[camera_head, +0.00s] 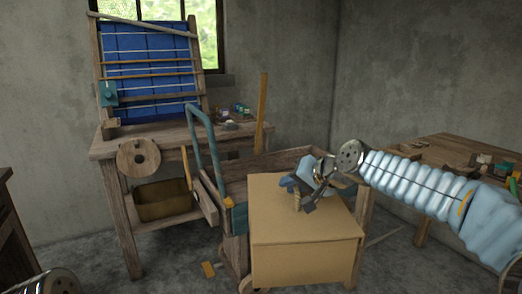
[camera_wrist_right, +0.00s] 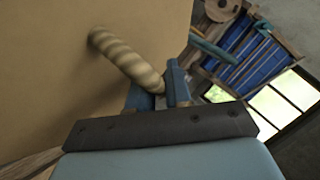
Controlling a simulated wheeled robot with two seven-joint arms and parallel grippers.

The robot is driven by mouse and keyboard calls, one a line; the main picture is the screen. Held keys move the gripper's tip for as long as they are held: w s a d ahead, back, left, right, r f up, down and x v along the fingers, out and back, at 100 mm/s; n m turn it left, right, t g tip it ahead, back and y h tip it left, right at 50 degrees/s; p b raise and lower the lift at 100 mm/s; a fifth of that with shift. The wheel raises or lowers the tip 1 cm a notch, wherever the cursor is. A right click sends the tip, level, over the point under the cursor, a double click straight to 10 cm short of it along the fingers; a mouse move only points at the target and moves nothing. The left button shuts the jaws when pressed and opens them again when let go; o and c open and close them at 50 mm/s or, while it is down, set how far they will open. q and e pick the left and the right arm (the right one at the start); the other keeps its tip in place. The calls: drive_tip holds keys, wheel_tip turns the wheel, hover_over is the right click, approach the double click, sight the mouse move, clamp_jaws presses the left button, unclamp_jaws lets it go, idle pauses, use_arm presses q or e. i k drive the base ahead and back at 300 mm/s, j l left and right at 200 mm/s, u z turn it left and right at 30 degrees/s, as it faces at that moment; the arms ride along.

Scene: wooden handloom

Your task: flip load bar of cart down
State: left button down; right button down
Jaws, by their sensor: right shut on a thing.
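A wooden cart (camera_head: 237,190) stands in the middle of the head view. A blue U-shaped bar (camera_head: 210,135) rises upright at its left end; part of it also shows in the wrist view (camera_wrist_right: 213,50). A tan box (camera_head: 308,240) is at the cart's right side and hides part of it. My right gripper (camera_head: 301,194) is at the top of the box, away from the blue bar. In the wrist view its jaws (camera_wrist_right: 160,90) are shut on a twisted rope handle (camera_wrist_right: 125,58) on the box's face. Only part of my left arm shows at bottom left; its gripper is out of view.
A wooden table (camera_head: 103,148) with a loom of blue cloth (camera_head: 150,72) stands behind the cart on the left. A brown bin (camera_head: 163,200) is under it. Another wooden table (camera_head: 450,148) with small items is at right.

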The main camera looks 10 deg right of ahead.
sight(263, 76)
drive_tip(key=i, duration=2)
